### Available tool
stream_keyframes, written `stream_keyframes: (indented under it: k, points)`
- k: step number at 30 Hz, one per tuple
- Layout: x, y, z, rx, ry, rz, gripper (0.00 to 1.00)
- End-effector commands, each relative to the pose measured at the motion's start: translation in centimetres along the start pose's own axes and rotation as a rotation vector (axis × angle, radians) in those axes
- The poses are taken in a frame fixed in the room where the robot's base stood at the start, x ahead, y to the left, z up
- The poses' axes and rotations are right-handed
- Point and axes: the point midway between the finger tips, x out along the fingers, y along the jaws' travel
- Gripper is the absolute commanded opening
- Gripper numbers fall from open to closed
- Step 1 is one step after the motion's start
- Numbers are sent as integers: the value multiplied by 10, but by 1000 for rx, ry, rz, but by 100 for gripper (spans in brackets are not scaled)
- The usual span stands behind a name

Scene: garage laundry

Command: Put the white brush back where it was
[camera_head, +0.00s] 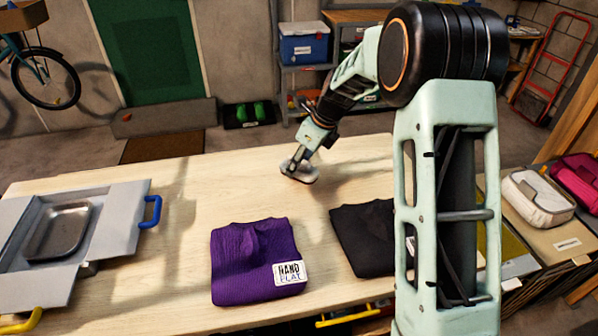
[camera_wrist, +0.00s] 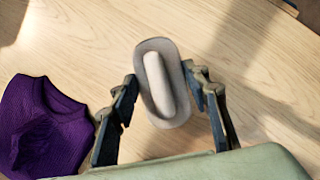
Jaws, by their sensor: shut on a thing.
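The white brush (camera_wrist: 155,85) is an oval, pale piece with a raised handle along its top. In the wrist view it sits between the two fingers of my gripper (camera_wrist: 157,95), which is shut on it. In the head view my gripper (camera_head: 304,158) is over the far middle of the wooden table, with the brush (camera_head: 299,172) under it. I cannot tell whether the brush touches the table top or is slightly above it.
A purple folded garment (camera_head: 244,262) with a white label and a black folded garment (camera_head: 364,238) lie on the table (camera_head: 150,200). A grey case with a metal tray (camera_head: 60,232) is at the left. Bags (camera_head: 538,198) stand at the right. The table's far middle is clear.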

Motion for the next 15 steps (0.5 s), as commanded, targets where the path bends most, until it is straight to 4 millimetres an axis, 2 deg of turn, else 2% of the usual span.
stream_keyframes:
  k: [3, 9, 15]
  points:
    - [8, -4, 1, 0, -1, 0, 24]
    - [33, -4, -11, 1, 2, 0, 24]
    - [34, -4, -11, 0, 0, -3, 24]
